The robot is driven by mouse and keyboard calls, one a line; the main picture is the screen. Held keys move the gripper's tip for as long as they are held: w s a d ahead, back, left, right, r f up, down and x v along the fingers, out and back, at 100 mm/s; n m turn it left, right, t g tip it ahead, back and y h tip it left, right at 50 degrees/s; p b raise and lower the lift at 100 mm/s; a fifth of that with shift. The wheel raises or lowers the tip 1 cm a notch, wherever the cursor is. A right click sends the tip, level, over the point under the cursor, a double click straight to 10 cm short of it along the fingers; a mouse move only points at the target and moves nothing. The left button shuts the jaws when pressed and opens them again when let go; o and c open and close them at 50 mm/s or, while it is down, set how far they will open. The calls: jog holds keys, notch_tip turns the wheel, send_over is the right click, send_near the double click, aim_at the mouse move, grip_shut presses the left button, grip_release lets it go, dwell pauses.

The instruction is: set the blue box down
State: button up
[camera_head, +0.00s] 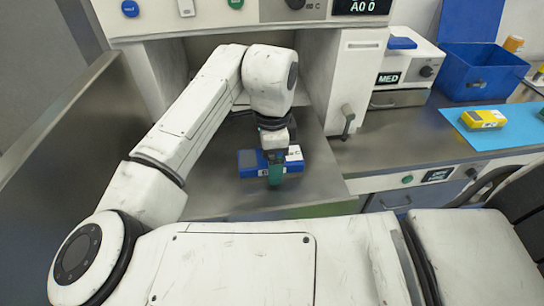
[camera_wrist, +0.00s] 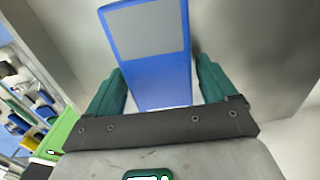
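The blue box (camera_head: 254,171) has a white label on its right part in the head view. In the wrist view the blue box (camera_wrist: 152,62) shows a grey panel and lies between the two green fingers. My gripper (camera_head: 275,172) points down over the metal counter (camera_head: 215,197), with one green finger in front of the box.
A white cabinet (camera_head: 357,85) with a handle stands right of the box. Farther right are a blue bin (camera_head: 478,78), a yellow box (camera_head: 484,118) on a light blue mat (camera_head: 507,140), and a white MED device (camera_head: 408,65). Bare counter surrounds the blue box.

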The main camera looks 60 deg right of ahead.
jog(key=shift+o, duration=0.7)
jog(key=shift+r, duration=0.1)
notch_tip(320, 180, up, 12)
jog(key=shift+b, duration=0.35)
